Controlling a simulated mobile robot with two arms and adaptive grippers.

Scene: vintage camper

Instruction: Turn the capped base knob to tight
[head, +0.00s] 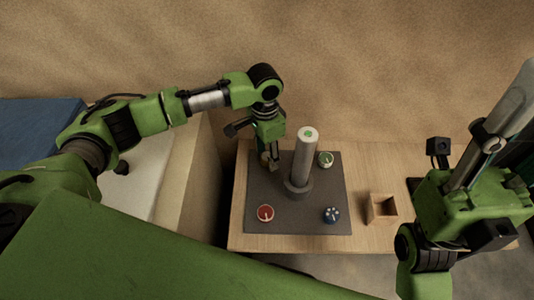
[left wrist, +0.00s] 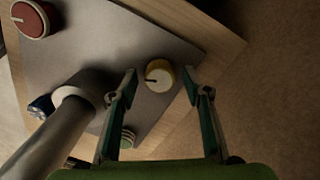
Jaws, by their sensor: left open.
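My right gripper's fingers are not clear.
The mat lies on a wooden table (head: 237,225) against a tan wall. A small open wooden box (head: 382,208) stands right of the mat.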

